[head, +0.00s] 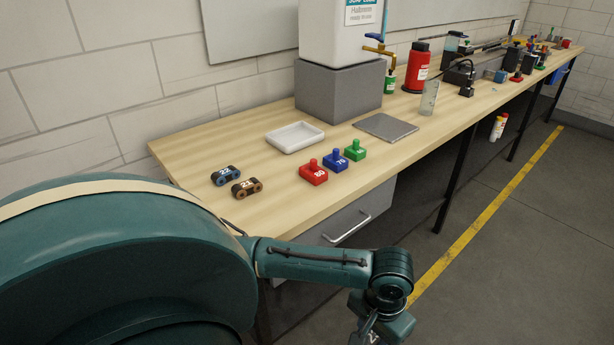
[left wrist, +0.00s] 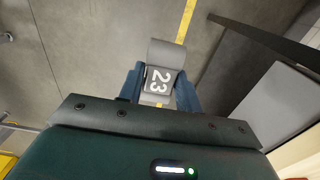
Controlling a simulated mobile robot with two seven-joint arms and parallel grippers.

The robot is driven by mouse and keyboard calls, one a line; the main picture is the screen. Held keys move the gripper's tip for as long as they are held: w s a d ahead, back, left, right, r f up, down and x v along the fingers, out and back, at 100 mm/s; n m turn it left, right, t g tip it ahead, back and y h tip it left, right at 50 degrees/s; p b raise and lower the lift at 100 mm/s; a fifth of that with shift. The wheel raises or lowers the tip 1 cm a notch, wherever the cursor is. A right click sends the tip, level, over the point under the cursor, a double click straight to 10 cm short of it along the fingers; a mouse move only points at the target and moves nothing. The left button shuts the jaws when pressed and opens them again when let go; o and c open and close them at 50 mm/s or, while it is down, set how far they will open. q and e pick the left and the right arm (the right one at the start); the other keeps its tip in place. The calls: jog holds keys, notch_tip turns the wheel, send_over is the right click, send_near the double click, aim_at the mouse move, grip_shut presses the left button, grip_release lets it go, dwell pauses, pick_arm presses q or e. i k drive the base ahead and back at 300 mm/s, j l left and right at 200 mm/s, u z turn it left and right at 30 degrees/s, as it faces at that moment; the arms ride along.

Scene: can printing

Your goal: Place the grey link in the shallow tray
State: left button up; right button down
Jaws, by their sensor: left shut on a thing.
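My left gripper (left wrist: 160,90) is shut on the grey link (left wrist: 162,58), which carries a white "23", in the left wrist view. In the head view my left arm reaches across the bottom, and a bit of the link (head: 370,338) shows at the lower edge, out over the floor in front of the table. My right gripper is not in view.
A blue link (head: 225,175) and a brown link (head: 246,188) lie left on the wooden table. Red (head: 313,175), blue (head: 335,161) and green (head: 355,151) knobbed blocks stand in front of the tray. A grey plate (head: 386,127) lies to its right. A drawer (head: 350,222) hangs below.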

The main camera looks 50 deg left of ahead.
aim_at(295, 139)
jog(key=i+l+u, duration=0.1)
jog(key=i+u, duration=0.35)
jog(key=i+l+u, duration=0.3)
jog(key=u, duration=0.15)
jog(key=i+l+u, duration=0.75)
jog(key=l+u, duration=0.15)
jog(key=i+l+u, duration=0.2)
jog(key=l+u, duration=0.25)
jog(key=l, duration=0.25)
